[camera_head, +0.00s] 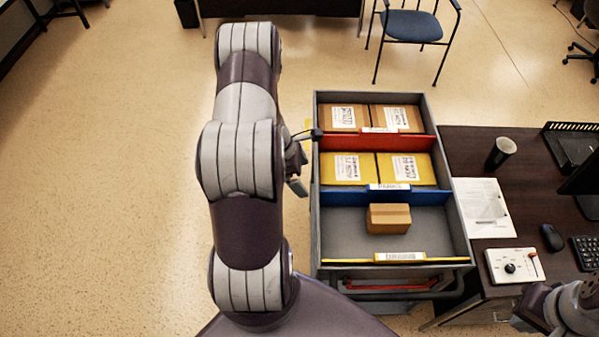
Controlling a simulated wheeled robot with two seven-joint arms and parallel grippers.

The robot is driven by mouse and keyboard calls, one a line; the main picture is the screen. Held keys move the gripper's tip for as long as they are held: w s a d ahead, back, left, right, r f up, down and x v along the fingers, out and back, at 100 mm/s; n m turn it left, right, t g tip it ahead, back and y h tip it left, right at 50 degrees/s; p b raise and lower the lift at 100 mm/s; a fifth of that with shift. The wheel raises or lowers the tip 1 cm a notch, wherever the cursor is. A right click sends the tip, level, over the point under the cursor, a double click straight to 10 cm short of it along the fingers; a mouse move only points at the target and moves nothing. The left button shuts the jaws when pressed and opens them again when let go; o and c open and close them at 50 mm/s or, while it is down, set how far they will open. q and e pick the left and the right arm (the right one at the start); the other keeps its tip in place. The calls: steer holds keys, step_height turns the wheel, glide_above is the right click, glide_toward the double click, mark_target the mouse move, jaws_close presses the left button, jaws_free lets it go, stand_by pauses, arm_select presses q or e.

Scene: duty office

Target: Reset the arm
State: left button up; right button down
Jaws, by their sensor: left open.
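My left arm rises through the middle of the view, left of the grey drawer unit (314,220). My left gripper (306,160) shows partly behind the arm, beside the unit's left wall. Its fingers are apart and I see nothing between them. Part of my right arm shows in the bottom right corner; its gripper is not in view.
The open drawer holds brown parcels (345,117) at the back, yellow parcels (347,168) in the middle and a small brown box (388,218) in front. The desk (450,150) at right bears a cup (502,152), papers and a control box (514,265). The left floor is clear.

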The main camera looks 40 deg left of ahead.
arm_select(q)
steer(key=shift+s+a, duration=0.15)
steer(key=shift+a, duration=0.05)
arm_select(e)
steer(key=shift+s+a+r, duration=0.1)
steer(key=shift+s+a, duration=0.1)
steer(key=shift+a, duration=0.05)
arm_select(q)
steer(key=s+d+r+m+y+b, duration=0.1)
steer(key=s+d+m+b, duration=0.2)
steer(key=d+m+b, duration=0.5)
steer(key=s+d+r+m+g+y+b, duration=0.1)
steer(key=s+d+m+b, duration=0.3)
steer(key=m, duration=1.4)
steer(key=d+y+b, duration=0.1)
steer(key=d+b, duration=0.2)
steer(key=d, duration=0.3)
steer(key=shift+s+d+b, duration=0.25)
steer(key=shift+d+b, duration=0.05)
steer(key=shift+b, duration=0.1)
arm_select(e)
step_height(320, 180, down, 16)
arm_select(q)
steer(key=shift+a, duration=0.1)
arm_select(e)
steer(key=shift+r, duration=0.1)
